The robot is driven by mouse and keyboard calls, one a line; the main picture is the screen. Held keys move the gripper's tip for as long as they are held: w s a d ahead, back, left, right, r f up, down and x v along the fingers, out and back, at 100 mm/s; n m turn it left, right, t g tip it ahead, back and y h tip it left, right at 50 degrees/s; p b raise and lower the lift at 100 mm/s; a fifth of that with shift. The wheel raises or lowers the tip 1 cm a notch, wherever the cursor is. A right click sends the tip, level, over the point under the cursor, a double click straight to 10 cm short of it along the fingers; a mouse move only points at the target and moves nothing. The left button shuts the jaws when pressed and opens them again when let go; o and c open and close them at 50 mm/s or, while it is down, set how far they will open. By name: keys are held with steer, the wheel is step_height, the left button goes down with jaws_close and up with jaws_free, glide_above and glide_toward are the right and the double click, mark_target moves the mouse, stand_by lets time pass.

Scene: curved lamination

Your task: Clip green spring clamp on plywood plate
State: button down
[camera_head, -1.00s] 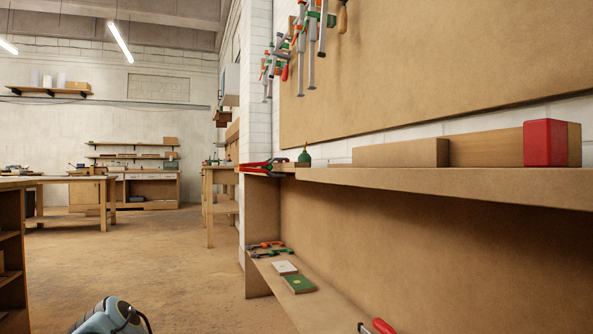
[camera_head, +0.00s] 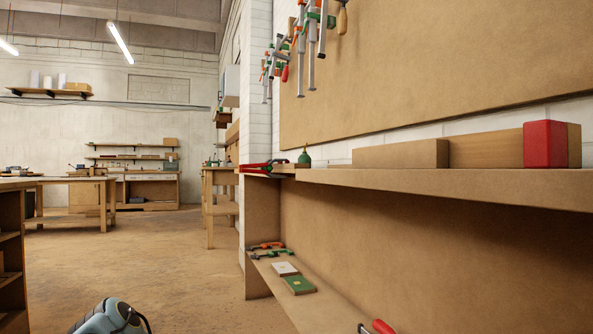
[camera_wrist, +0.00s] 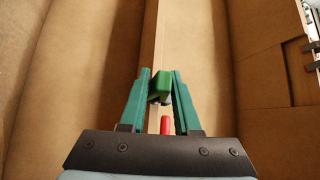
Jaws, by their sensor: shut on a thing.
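My gripper (camera_wrist: 160,76) shows in the wrist view with its two green fingers closed in on a small green piece (camera_wrist: 160,86), which looks like the green spring clamp. Most of the clamp is hidden between and behind the fingers, so I cannot tell how its jaws stand. A red piece (camera_wrist: 165,125) shows below it between the fingers; I cannot tell whether it belongs to the clamp. A pale board edge (camera_wrist: 155,35) runs up behind the fingertips; I cannot tell whether it is the plywood plate. My gripper is not visible in the head view.
A long shelf (camera_head: 400,181) runs along the right wall, carrying wooden blocks (camera_head: 400,154) and a red block (camera_head: 544,145). Below it, a low shelf (camera_head: 320,305) holds small orange and green clamps (camera_head: 266,246), a green box (camera_head: 299,285) and a red-handled tool (camera_head: 382,326). Floor (camera_head: 150,260) is open at left.

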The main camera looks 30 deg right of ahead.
steer(key=w+a+p, duration=0.1)
steer(key=a+p, duration=0.2)
steer(key=a, duration=0.5)
steer(key=shift+a, duration=0.35)
stand_by(0.5)
